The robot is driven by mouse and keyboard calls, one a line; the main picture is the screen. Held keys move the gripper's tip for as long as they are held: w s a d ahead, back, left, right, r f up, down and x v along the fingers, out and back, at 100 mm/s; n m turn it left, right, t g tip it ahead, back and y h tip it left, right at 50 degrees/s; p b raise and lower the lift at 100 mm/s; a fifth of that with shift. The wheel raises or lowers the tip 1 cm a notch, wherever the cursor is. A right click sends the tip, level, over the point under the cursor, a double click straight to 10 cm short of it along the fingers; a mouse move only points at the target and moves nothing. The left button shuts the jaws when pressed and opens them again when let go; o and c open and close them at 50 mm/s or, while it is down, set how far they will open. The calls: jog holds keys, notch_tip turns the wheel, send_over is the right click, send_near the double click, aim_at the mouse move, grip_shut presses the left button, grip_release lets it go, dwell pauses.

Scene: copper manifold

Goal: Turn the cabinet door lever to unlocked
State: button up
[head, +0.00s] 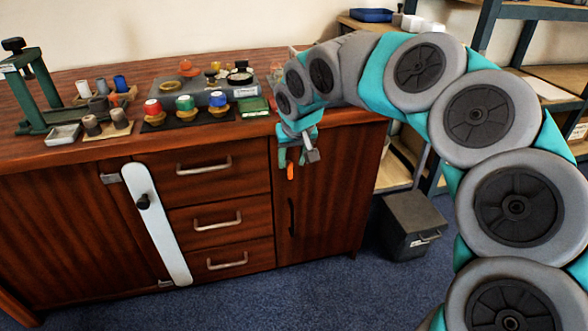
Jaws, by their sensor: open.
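The right cabinet door (335,185) is dark reddish wood and closed, with a dark vertical handle (292,217). A small orange lever (290,172) shows on its upper left part, pointing roughly straight down. The upper end of the lever is hidden behind my gripper (298,156). My gripper is open and empty, just in front of the door below the worktop edge. I cannot tell whether a finger touches the lever.
A white upright bar with a black knob (157,225) stands left of the drawers (222,217). The worktop (70,155) holds a green press (30,90) and several coloured knobs. A grey bin (408,225) is on the blue floor, right of the cabinet.

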aim_at(291, 164)
jog(key=shift+x, duration=2.3)
jog(key=shift+w, duration=0.1)
grip_shut()
